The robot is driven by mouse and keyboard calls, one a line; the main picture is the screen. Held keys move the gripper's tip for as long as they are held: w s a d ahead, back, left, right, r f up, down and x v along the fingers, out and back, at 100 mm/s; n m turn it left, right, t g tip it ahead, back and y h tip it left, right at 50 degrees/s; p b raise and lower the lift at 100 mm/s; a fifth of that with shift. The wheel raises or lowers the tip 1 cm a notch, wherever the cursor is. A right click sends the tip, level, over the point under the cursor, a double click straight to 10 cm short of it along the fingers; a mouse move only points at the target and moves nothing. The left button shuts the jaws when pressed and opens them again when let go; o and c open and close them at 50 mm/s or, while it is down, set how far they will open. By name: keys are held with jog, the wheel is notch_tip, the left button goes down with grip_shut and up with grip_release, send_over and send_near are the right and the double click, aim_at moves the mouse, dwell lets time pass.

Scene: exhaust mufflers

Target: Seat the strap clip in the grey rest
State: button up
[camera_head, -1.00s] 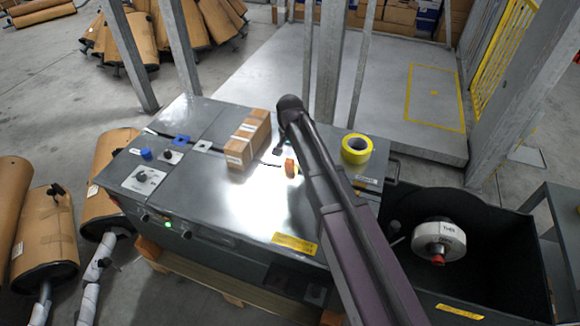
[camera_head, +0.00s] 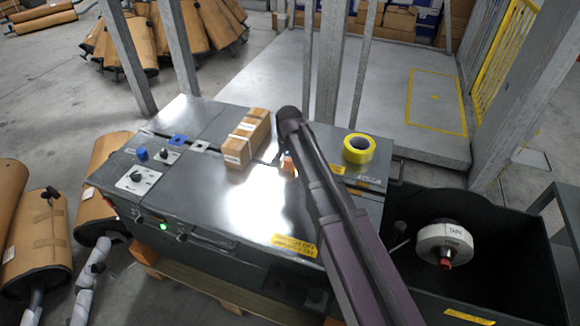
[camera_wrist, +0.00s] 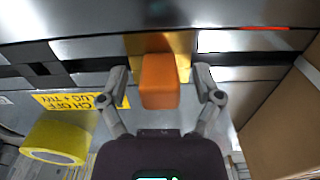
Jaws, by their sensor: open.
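An orange block (camera_head: 288,165), which appears to be the strap clip, stands on the dark metal machine top beside my arm. In the wrist view the orange block (camera_wrist: 160,81) sits between the two fingers of my gripper (camera_wrist: 160,86). The fingers are open, with a visible gap on each side of it. In the head view my forearm hides most of the gripper. A small light-grey square piece (camera_head: 201,146), possibly the grey rest, lies left of the cardboard box on the same top. I cannot tell its shape closely.
A cardboard box (camera_head: 247,138) stands close left of the orange block. A yellow tape roll (camera_head: 358,149) lies to the right. A blue square piece (camera_head: 179,140) and a knob panel (camera_head: 138,180) are farther left. A dark bin (camera_head: 480,225) adjoins the machine's right side.

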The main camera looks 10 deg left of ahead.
aim_at(289, 161)
dwell(0.3)
grip_shut()
jog(key=shift+r, duration=0.1)
notch_tip(289, 161, up, 3)
jog(key=p, duration=0.3)
jog(key=shift+r, duration=0.2)
jog(key=shift+s+r+p, duration=0.2)
jog(key=shift+s+p, duration=0.1)
jog(key=shift+p, duration=0.2)
jog(key=s, duration=0.9)
jog(key=s+r+p, duration=0.1)
jog(key=s, duration=0.3)
jog(key=shift+s+d, duration=0.1)
jog(key=shift+s, duration=1.1)
